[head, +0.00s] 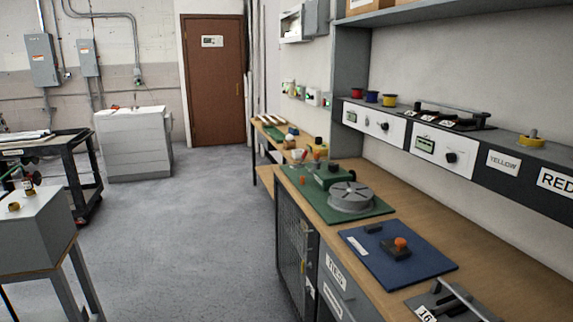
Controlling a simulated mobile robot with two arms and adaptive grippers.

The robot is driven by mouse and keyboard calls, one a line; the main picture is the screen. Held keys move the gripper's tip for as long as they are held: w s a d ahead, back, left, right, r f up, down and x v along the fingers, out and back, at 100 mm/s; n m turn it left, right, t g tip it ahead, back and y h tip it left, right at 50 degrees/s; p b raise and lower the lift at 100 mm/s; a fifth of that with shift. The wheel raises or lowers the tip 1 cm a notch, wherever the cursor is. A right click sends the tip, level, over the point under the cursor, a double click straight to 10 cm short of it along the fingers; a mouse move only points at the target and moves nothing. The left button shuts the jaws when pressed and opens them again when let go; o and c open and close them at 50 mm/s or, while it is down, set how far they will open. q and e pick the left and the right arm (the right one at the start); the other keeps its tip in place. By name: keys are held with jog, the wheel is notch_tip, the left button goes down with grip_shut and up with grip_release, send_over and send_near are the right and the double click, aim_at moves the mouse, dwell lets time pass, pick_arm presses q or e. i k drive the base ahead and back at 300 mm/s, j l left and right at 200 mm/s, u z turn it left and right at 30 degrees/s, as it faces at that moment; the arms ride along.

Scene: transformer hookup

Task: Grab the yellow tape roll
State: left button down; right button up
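A small yellow roll (390,101) stands on the narrow wall shelf above the workbench, at the right end of a row with a red roll (357,93) and a blue roll (372,97). Another yellow round item (531,138) sits farther right on the same shelf, near a label reading YELLOW (503,164). It is too small to tell for certain which of the two is tape. Neither of my grippers is in view.
The wooden workbench (440,235) runs along the right wall, with a green mat (375,208), a blue mat (420,268) and a grey tool on it. A dark cart (80,150) and a grey box on a stand (35,235) are at left. The middle floor (190,230) is clear.

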aim_at(539, 142)
jog(key=z, duration=1.55)
